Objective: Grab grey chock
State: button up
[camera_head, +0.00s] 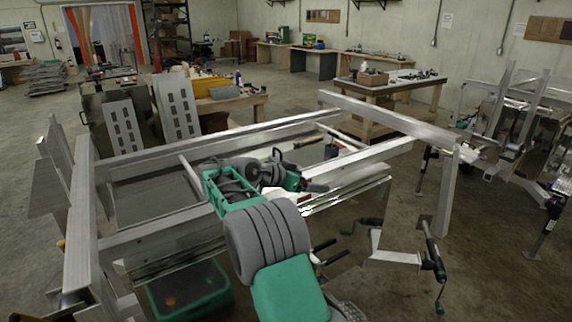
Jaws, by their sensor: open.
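My gripper (316,187) is at the end of my green and grey arm, above the near side rail of the aluminium trailer frame (380,110). It points to the right, is open, and seems to hold nothing; its fingers are small and dark here. I cannot make out a grey chock for certain. My arm hides part of the trailer bed.
A green bin (190,291) sits low under the trailer's near side. Jacks with crank handles (434,258) stand at the right. A second trailer frame (528,90) is at the far right, and a wooden workbench (385,82) stands behind. Concrete floor is open at lower right.

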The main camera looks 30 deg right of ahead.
aim_at(276, 158)
jog(key=i, duration=1)
